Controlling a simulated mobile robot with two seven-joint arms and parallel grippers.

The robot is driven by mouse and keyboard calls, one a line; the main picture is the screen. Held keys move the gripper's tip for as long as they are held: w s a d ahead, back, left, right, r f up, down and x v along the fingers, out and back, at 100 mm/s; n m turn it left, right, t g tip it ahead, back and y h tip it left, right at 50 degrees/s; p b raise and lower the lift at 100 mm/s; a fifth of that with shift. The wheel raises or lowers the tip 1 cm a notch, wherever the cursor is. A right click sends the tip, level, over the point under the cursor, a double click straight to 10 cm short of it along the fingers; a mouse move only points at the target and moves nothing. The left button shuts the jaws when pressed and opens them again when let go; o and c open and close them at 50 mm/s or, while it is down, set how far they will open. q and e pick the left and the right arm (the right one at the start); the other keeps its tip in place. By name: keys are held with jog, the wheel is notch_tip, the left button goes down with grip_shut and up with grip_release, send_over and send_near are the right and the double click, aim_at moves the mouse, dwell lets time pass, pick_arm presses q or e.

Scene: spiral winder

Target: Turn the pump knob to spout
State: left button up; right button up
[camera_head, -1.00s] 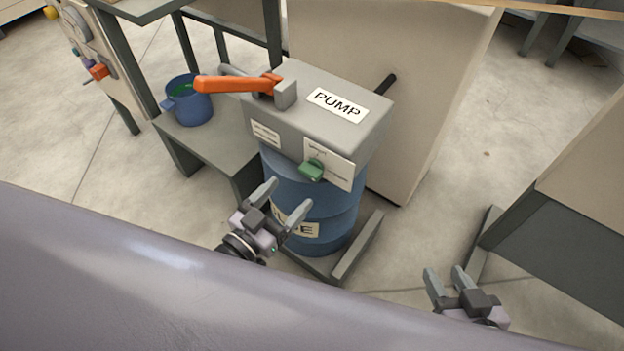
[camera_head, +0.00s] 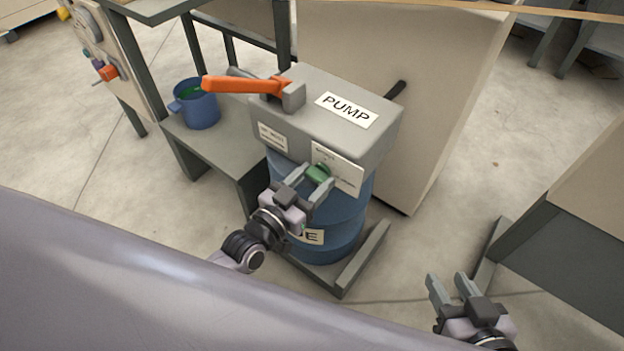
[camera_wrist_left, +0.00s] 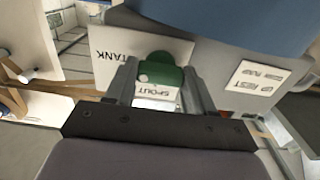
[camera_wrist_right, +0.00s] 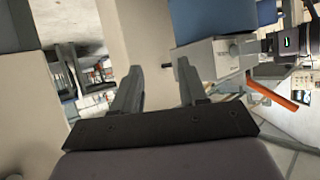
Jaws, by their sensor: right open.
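The green pump knob (camera_head: 318,173) sits on a white label plate (camera_head: 345,172) on the front of the grey pump box (camera_head: 375,112). My left gripper (camera_head: 311,179) is open close in front of it. In the left wrist view the knob (camera_wrist_left: 160,72) shows between the two spread fingers, with gaps at the sides; I cannot tell whether they touch it. The plate reads TANK (camera_wrist_left: 107,62) on one side and SPOUT (camera_wrist_left: 152,92) below the knob in that view. Which word the knob points at is unclear. My right gripper (camera_head: 448,278) is open and empty at the lower right.
The pump box stands on a blue drum (camera_head: 345,218). An orange lever (camera_head: 240,85) is on its top. A blue pot (camera_head: 200,105) stands on a grey bench (camera_head: 215,145) to the left. A beige cabinet (camera_head: 430,110) is behind.

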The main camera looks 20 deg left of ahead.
pick_arm(q)
jog(key=c, duration=0.4)
